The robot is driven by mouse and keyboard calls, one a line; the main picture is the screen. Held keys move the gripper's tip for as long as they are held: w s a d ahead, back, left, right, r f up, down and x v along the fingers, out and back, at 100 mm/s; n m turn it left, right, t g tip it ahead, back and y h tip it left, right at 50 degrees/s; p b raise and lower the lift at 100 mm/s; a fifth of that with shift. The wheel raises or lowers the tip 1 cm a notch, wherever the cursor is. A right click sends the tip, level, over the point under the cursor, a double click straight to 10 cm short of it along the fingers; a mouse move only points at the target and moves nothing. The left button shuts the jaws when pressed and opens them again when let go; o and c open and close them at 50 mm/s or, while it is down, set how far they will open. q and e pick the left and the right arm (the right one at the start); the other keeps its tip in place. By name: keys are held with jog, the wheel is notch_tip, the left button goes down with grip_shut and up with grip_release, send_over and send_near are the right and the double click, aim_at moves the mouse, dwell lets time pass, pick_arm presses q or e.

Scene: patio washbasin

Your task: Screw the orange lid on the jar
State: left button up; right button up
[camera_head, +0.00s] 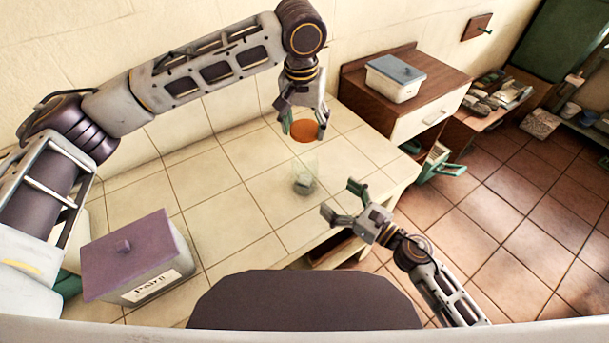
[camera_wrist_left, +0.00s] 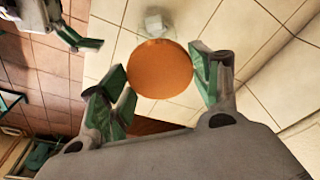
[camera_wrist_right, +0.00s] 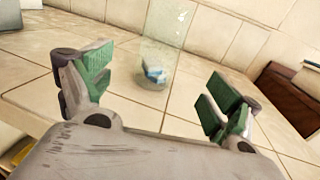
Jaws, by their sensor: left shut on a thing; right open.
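The orange lid (camera_head: 305,132) is a flat round disc held between the fingertips of my left gripper (camera_head: 304,125). It also shows in the left wrist view (camera_wrist_left: 161,68), between the green finger pads. The clear glass jar (camera_head: 306,162) stands upright on the tiled table below the lid, with small grey and blue things at its bottom. My right gripper (camera_head: 341,200) is open and empty, to the right of the jar and lower. In the right wrist view the jar (camera_wrist_right: 166,40) stands beyond its fingers.
A labelled box with a purple lid (camera_head: 128,252) sits at the table's front left. A wooden cabinet (camera_head: 425,88) with a white, blue-lidded box (camera_head: 394,78) stands at the back right. Tiled wall is behind. The table (camera_head: 225,190) around the jar is clear.

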aim_at(314, 178)
jog(key=shift+w, duration=0.1)
jog(key=shift+x, duration=5.85)
jog(key=c, duration=1.5)
pick_arm(q)
jog(key=shift+f, duration=2.45)
jog(key=shift+f, duration=0.1)
jog(key=shift+f, duration=0.8)
jog(key=shift+f, duration=0.55)
